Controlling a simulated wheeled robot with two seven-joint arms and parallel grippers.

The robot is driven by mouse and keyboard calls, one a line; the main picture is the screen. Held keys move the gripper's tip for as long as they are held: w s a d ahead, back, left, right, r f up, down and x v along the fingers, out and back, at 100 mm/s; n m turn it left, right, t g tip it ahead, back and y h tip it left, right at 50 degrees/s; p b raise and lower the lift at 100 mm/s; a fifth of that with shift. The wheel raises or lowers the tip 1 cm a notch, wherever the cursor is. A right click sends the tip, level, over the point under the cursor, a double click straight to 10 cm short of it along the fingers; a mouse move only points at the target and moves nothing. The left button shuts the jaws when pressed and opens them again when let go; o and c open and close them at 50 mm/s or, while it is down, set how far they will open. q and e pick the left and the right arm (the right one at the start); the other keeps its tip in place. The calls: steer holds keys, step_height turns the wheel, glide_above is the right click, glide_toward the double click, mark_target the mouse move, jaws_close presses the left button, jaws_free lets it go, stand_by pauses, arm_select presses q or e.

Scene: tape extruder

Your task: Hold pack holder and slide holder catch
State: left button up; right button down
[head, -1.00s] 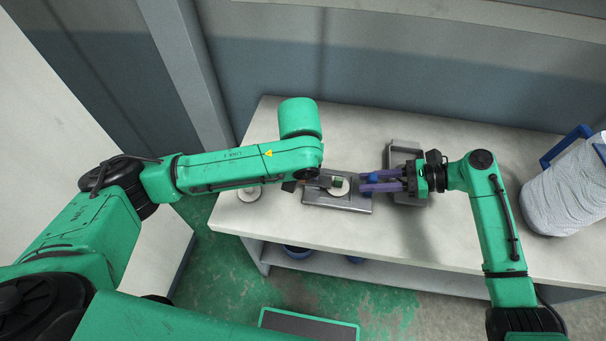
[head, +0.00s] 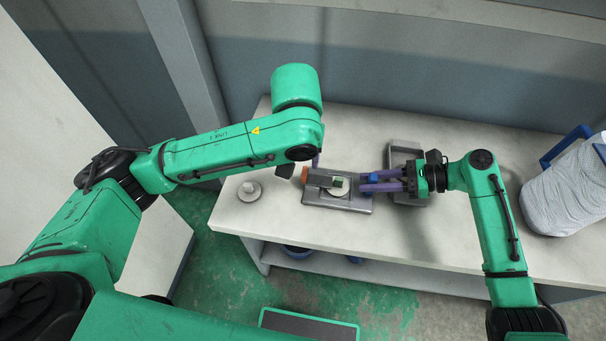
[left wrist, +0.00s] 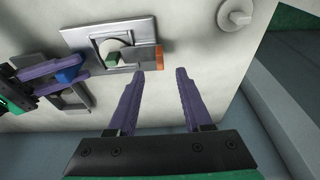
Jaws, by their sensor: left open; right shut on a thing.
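A grey metal holder plate (head: 350,203) lies on the table with a white disc and a small green block (head: 337,182) on it. Its left end has an orange part (head: 305,173); this also shows in the left wrist view (left wrist: 159,57). A blue part (head: 372,179) is at its right end, and my right gripper (head: 364,182) is shut on it. My left gripper (left wrist: 160,73) is open and empty, close to the orange end but apart from it. In the head view my left forearm hides most of it; a purple finger (head: 316,160) shows.
A white round piece with a knob (head: 250,190) sits at the table's left side. A large white spool with a blue handle (head: 565,190) stands at the right. The table's front edge is clear.

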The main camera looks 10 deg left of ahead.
arm_select(q)
steer(key=shift+s+r, duration=0.15)
steer(key=shift+r, duration=0.35)
steer(key=o, duration=0.6)
steer(key=shift+c, duration=0.2)
steer(key=w+v, duration=0.2)
steer(key=v, duration=0.5)
steer(key=shift+s+r, duration=0.15)
steer(key=shift+r, duration=0.45)
arm_select(e)
steer(key=c, duration=0.6)
jaws_free()
